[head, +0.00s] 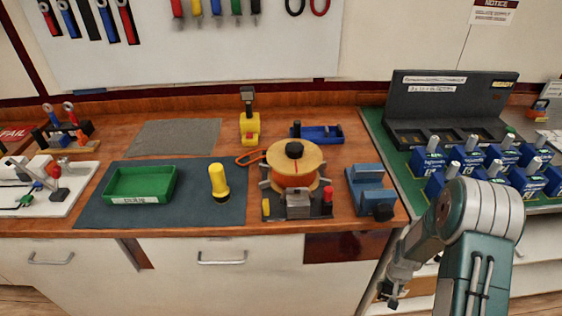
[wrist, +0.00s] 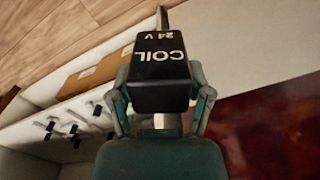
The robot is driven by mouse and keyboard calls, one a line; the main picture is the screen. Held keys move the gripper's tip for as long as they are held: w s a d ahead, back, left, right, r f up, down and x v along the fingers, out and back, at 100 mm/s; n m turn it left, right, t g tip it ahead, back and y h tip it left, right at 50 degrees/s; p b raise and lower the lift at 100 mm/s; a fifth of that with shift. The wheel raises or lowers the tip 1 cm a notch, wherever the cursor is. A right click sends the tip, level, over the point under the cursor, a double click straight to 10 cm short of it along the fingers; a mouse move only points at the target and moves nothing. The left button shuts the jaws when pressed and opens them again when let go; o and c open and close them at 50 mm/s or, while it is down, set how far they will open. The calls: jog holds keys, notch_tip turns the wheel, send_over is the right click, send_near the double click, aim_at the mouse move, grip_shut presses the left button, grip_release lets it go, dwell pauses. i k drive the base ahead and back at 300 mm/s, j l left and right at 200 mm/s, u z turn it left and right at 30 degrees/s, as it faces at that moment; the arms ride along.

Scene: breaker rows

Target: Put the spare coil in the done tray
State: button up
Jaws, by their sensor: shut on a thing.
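The spare coil (wrist: 160,72) is a black block marked "COIL 24 V", seen large in the wrist view. My gripper (wrist: 162,98) is shut on it, with one finger on each side. In the head view my gripper (head: 389,292) hangs low at the right, in front of the bench and below its top; the coil is too small and dark to make out there. A green open tray (head: 140,201) with a white front label, too small to read surely, sits on the dark mat at the left. It looks empty and is well left of my gripper.
A yellow cylinder (head: 218,181) stands right of the tray. A spool on a stand (head: 294,172) and a blue vise-like block (head: 370,192) stand between the tray and my arm. Several blue breakers (head: 430,158) fill the green-topped bench at right. The bench front edge is above my gripper.

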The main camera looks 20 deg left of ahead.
aim_at(143, 187)
jog(key=k+j, duration=0.15)
jog(key=j, duration=0.2)
jog(key=k+j, duration=0.15)
jog(key=j, duration=0.25)
jog(key=k+j, duration=0.2)
jog(key=j, duration=0.15)
jog(key=k+j, duration=0.15)
jog(key=j, duration=0.25)
